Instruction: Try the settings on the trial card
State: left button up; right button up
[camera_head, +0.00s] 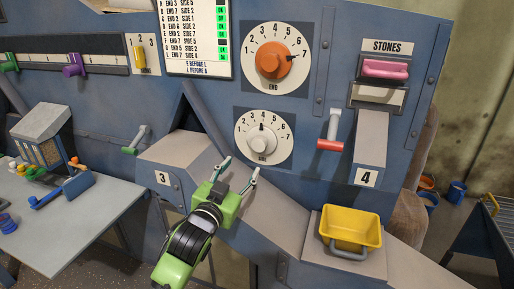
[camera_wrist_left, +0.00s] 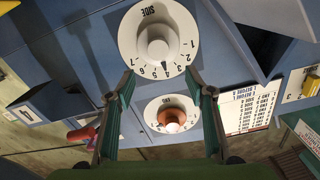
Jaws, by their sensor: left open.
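My left gripper (camera_head: 241,167) is open and empty, just below the white SIDE dial (camera_head: 242,126) in the head view. In the left wrist view its fingertips (camera_wrist_left: 161,78) are spread below the grey SIDE knob (camera_wrist_left: 157,47), apart from it. The SIDE pointer looks near 4. The END dial (camera_head: 255,76) is above, and its orange knob (camera_head: 272,64) points near 7. The trial card (camera_head: 194,40) hangs at upper left, listing END and SIDE pairs with green OK marks and a dark box; its top is cut off. My right gripper is out of view.
A red-handled lever (camera_head: 333,128) sticks out right of the dials, and a green-handled lever (camera_head: 138,140) to the left. A pink STONES handle (camera_head: 385,69) is at upper right. A yellow bucket (camera_head: 350,228) stands at lower right. A table (camera_head: 85,215) with small items is left.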

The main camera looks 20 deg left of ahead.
aim_at(258, 146)
pick_arm(q)
jog(key=w, duration=0.4)
jog(key=w+p, duration=0.1)
jog(key=w, duration=0.3)
jog(key=w+p, duration=0.1)
jog(key=w, duration=0.3)
jog(key=shift+w+d+r, duration=0.1)
jog(key=shift+d, duration=0.3)
jog(key=shift+w+p, duration=0.3)
jog(key=shift+w, duration=0.35)
jog(key=c, duration=1.1)
